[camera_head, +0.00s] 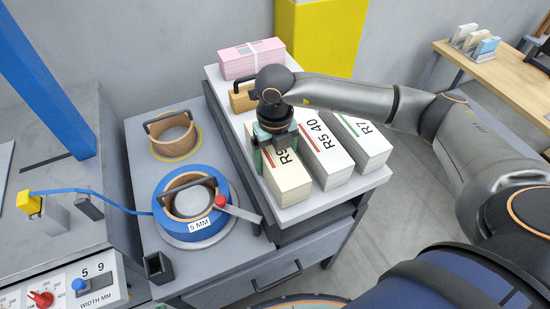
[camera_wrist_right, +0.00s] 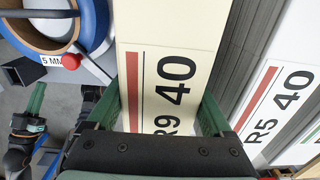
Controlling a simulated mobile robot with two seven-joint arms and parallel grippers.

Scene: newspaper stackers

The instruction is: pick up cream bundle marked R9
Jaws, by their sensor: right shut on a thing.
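The cream bundle marked R9 40 (camera_head: 289,180) has a red stripe and lies at the left front of the grey stacker top (camera_head: 332,202). It also fills the middle of the right wrist view (camera_wrist_right: 165,65). My right gripper (camera_head: 275,146) reaches down over it from above. Its green fingers stand on both long sides of the bundle, and the gripper (camera_wrist_right: 168,112) is shut on it. The bundle appears level, with no clear gap beneath it. What seems to be my left gripper (camera_wrist_right: 35,112) shows only partly at the lower left of the right wrist view; its opening is unclear.
White bundles R5 40 (camera_head: 322,151) and R7 (camera_head: 361,145) lie close to the right. A pink bundle (camera_head: 251,58) and tan block (camera_head: 242,98) are behind. Left stand a blue strap roll (camera_head: 171,228), a red-tipped lever (camera_head: 221,201) and a black holder (camera_head: 159,268).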

